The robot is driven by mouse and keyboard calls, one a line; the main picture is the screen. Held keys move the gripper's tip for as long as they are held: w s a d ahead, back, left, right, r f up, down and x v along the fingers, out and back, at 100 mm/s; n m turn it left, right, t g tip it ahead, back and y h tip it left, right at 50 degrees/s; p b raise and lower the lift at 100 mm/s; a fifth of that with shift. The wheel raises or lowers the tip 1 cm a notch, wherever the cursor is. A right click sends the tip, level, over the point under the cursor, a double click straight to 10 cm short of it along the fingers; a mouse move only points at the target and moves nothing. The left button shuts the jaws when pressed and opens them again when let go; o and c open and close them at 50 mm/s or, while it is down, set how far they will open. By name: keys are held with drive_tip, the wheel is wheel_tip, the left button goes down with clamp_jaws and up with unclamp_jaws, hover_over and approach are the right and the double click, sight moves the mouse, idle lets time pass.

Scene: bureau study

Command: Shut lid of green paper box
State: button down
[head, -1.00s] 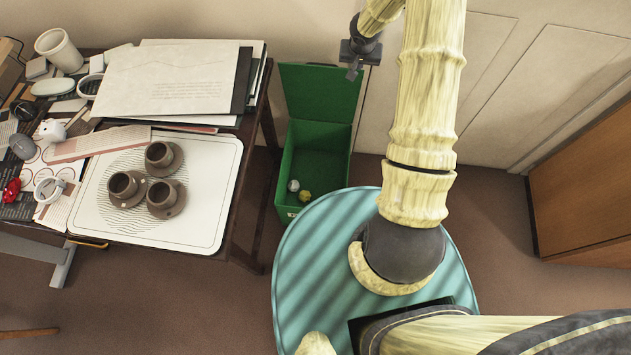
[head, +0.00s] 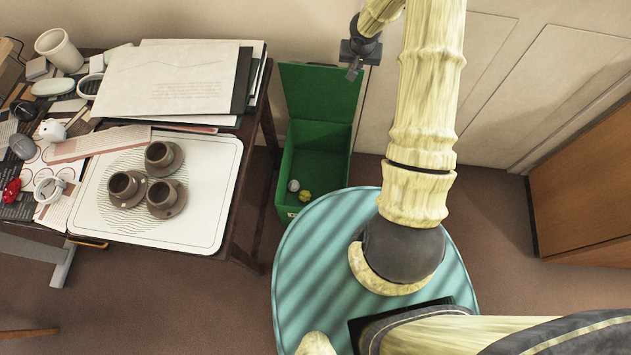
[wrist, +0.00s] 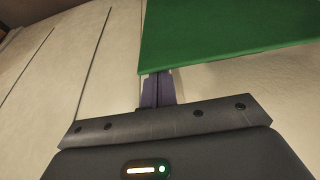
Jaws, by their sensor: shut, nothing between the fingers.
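The green paper box (head: 314,168) stands on the floor between the desk and my base. Its lid (head: 320,92) is open, standing up at the back near the wall. Two small crumpled balls (head: 298,190) lie inside the box. My gripper (head: 353,72) is at the lid's right edge, close to the wall. In the wrist view my gripper's fingers (wrist: 157,82) are together and empty, with the tips at the lower edge of the green lid (wrist: 225,30) as seen there. I cannot tell whether they touch it.
A dark desk with a white tray (head: 210,235), brown cups (head: 159,156) and a stack of papers (head: 160,80) stands on the left. The wall is close behind the lid. A wooden cabinet (head: 585,180) is at the right, with clear floor before it.

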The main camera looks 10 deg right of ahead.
drive_tip(key=shift+s+a+f+b, duration=0.25)
drive_tip(key=shift+s+b, duration=0.25)
drive_tip(key=shift+b, duration=0.4)
drive_tip(key=s+b, duration=0.1)
drive_tip(key=b, duration=0.1)
drive_tip(key=s+a+b, duration=0.1)
drive_tip(key=s+b, duration=0.1)
drive_tip(key=s+f+b, duration=0.1)
drive_tip(key=s+b, duration=0.1)
drive_tip(key=shift+a, duration=0.25)
